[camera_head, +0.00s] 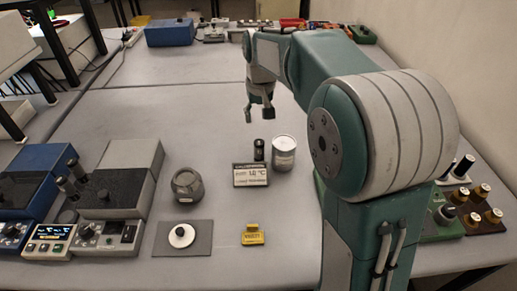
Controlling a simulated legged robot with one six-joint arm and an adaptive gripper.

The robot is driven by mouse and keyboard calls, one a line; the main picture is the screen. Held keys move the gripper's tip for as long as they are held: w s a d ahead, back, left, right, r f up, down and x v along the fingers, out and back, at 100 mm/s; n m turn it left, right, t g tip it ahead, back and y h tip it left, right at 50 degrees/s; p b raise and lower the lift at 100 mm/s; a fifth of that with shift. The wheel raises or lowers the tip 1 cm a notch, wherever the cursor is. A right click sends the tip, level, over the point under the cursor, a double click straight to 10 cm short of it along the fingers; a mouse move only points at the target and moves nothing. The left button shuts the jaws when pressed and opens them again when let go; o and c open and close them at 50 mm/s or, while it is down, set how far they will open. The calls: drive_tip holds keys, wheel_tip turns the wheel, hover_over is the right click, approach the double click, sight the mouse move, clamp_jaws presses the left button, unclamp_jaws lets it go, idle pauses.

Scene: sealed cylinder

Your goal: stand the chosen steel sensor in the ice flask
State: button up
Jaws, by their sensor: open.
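My gripper (258,117) is open and empty, hanging fingers down above the table beyond the white-grey cylinder (283,153). A rounded grey vessel with a dark top (187,185) stands left of centre; I cannot tell whether it or the cylinder is the ice flask. A small black upright cylinder (259,150) stands left of the white-grey one, behind a sign reading in °C (250,175). Black-capped probes stand in a rack (455,172) at the right, partly hidden by my arm. I cannot tell which piece is the chosen steel sensor.
A blue instrument (35,165) and a grey one (130,157) with black upright posts fill the left. A white disc (181,236) lies on a grey mat (205,247). A yellow tag (252,235) stands at front. Brass-topped pieces (482,191) stand right. The table beyond my gripper is largely clear.

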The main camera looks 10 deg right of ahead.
sight(259, 142)
drive_tip(key=f, duration=0.3)
drive_tip(key=w+f, duration=0.1)
drive_tip(key=f, duration=0.1)
drive_tip(key=shift+w+f, duration=0.15)
drive_tip(key=shift+f, duration=0.25)
drive_tip(key=shift+d+f, duration=0.2)
drive_tip(key=shift+f, duration=2.5)
clamp_jaws()
